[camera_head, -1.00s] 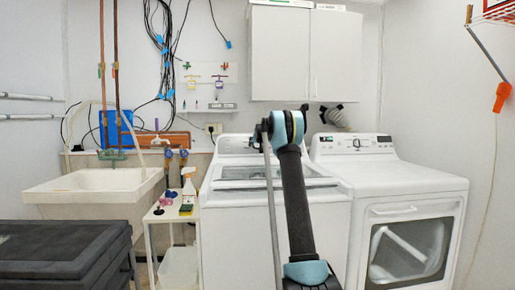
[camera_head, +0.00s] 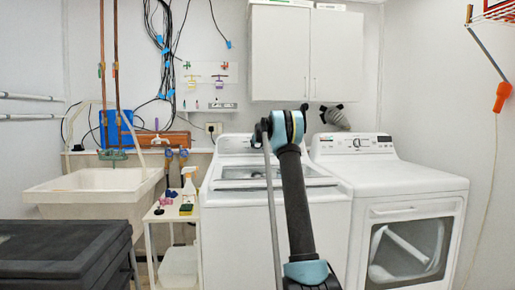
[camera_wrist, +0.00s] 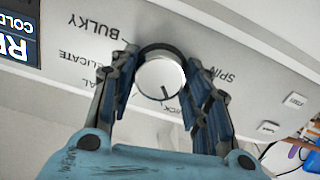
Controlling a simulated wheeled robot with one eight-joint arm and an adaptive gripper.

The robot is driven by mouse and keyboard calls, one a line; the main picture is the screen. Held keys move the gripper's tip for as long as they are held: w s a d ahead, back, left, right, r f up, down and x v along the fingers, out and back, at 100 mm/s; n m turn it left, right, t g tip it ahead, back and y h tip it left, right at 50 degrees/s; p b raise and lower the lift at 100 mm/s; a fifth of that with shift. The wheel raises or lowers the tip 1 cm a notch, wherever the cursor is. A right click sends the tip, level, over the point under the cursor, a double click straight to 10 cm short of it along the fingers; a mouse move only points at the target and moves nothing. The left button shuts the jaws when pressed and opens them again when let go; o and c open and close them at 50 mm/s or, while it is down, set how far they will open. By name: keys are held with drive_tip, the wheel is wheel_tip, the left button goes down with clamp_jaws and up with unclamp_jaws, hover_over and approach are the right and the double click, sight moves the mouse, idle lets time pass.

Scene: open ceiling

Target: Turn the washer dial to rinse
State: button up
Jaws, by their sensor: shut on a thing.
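The washer (camera_head: 235,235) is the white top-loader in the middle of the head view. My arm stands in front of it and hides part of its console. In the wrist view, the silver round dial (camera_wrist: 158,76) has a dark ring around it and sits on the white panel. Its dark pointer mark points down in the picture, near the partly hidden word "QUICK". "BULKY", "DELICATE" and "SPIN" also show around it, upside down. My gripper (camera_wrist: 158,68) is shut on the dial, one dark finger on each side. The head view does not show the gripper. I cannot read "RINSE".
A white dryer (camera_head: 405,185) stands to the right of the washer. To the left are a narrow white cart (camera_head: 170,214) with bottles and a utility sink (camera_head: 95,190). In the wrist view, small panel buttons (camera_wrist: 268,128) lie right of the dial.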

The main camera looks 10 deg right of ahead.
drive_tip(key=n, duration=0.4)
drive_tip(key=shift+a+n, duration=0.1)
drive_tip(key=shift+n, duration=0.2)
idle(0.3)
drive_tip(key=o, duration=1.1)
drive_tip(key=shift+c, duration=0.2)
drive_tip(key=shift+s, duration=0.1)
drive_tip(key=v, duration=1.1)
drive_tip(key=shift+s, duration=0.35)
drive_tip(key=shift+s+a+r, duration=0.1)
